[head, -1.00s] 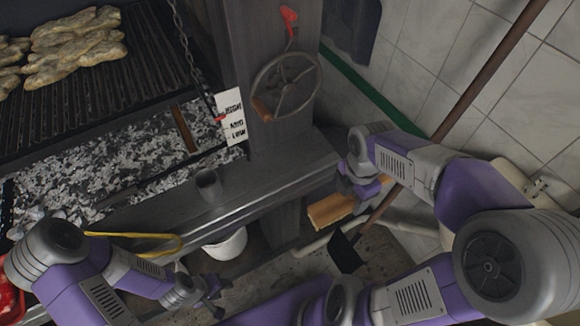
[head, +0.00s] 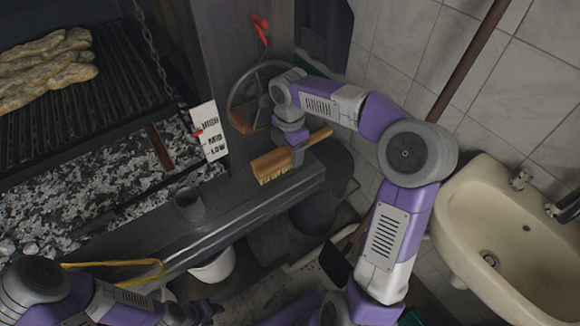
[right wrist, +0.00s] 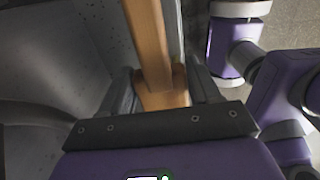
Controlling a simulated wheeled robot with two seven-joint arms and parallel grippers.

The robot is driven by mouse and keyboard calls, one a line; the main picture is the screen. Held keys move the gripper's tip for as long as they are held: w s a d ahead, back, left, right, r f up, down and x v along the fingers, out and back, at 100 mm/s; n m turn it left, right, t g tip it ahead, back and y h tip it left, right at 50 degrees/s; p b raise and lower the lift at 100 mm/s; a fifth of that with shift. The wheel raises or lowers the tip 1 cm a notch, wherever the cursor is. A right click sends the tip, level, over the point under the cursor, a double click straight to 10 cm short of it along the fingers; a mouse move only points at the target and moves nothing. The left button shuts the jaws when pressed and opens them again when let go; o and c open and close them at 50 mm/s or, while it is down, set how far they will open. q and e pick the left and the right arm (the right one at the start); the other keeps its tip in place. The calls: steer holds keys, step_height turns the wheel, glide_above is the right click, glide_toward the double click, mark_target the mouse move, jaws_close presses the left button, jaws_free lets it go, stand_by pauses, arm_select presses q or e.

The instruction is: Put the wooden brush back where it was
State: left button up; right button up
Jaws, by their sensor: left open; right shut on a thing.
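The wooden brush (head: 271,166) is in my right gripper (head: 297,152), which is shut on it. In the head view its bristles point down and its handle points up to the right. It is over the right end of the grill's dark front ledge (head: 250,205); I cannot tell whether the bristles touch the ledge. In the right wrist view the brush's handle (right wrist: 147,40) runs up between the fingers (right wrist: 160,90). My left gripper (head: 208,310) is open and empty at the bottom of the head view, in front of the ledge.
A grey metal cup (head: 189,204) stands on the ledge, left of the brush. A handwheel (head: 240,103) and a HIGH-MID-LOW sign (head: 208,130) are behind. A white bucket (head: 213,267) is below the ledge. A sink (head: 495,235) is at the right.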

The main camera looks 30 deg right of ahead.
steer(key=f+b, duration=0.1)
steer(key=f, duration=0.2)
steer(key=f+b, duration=0.1)
steer(key=f, duration=0.2)
steer(key=shift+s+f+b, duration=0.2)
steer(key=shift+f+b, duration=0.15)
steer(key=shift+f, duration=0.05)
steer(key=shift+w+f, duration=0.15)
steer(key=shift+w, duration=0.05)
steer(key=o, duration=1)
step_height(320, 180, up, 12)
steer(key=p, duration=0.4)
